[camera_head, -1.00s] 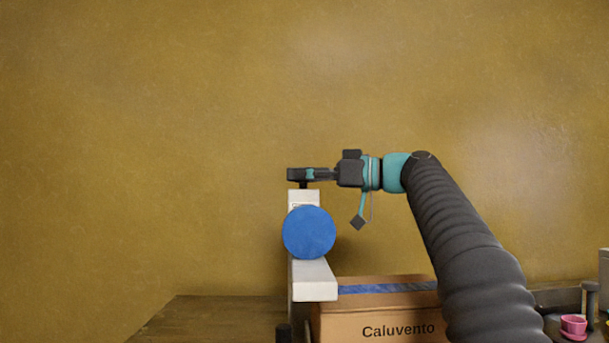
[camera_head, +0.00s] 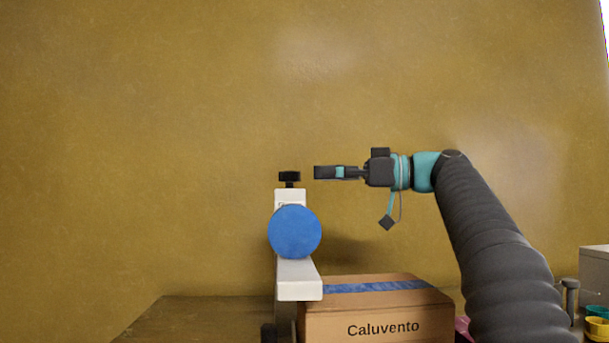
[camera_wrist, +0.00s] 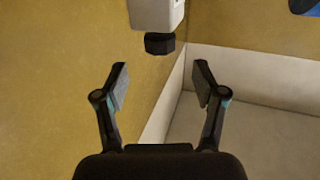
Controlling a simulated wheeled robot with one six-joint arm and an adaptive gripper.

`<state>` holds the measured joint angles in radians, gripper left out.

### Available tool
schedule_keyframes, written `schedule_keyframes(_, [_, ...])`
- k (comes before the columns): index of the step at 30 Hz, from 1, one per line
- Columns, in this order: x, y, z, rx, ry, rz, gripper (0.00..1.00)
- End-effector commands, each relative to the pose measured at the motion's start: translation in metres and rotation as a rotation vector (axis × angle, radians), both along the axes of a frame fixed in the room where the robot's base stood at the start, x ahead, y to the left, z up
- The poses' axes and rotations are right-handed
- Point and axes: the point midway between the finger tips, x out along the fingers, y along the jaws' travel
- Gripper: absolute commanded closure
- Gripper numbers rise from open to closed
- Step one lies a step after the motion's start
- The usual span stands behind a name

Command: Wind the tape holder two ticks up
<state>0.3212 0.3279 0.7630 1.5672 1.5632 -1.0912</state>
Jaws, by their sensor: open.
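The tape holder is a pale stand (camera_head: 298,282) with a round blue disc (camera_head: 295,232) on its front. A black knob (camera_head: 289,177) sits on a short stem on its top. In the wrist view the black knob (camera_wrist: 160,43) shows at the end of the pale post (camera_wrist: 156,14), beyond my fingertips and roughly centred between them. My gripper (camera_head: 318,172) is to the right of the knob at about its height, with a small gap between. In the wrist view my gripper (camera_wrist: 160,85) is open, with nothing between its fingers. Any tick marks are too small to read.
A cardboard box (camera_head: 378,308) marked "Caluvento" with blue tape stands right of the holder on a wooden table (camera_head: 190,315). A yellow cup (camera_head: 597,327) and a grey box (camera_head: 595,275) are at the far right. The space left of the holder is clear.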

Motion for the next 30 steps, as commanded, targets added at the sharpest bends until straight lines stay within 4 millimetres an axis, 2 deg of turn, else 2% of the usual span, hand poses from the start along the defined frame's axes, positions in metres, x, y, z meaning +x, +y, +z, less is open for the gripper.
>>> schedule_keyframes(3, [-0.006,-0.020,0.000,0.001,0.000,-0.003,0.30])
schedule_keyframes(9, [-0.012,-0.036,0.000,0.000,0.000,-0.001,0.30])
schedule_keyframes(30, [-0.014,-0.037,0.000,0.000,-0.001,0.003,0.30])
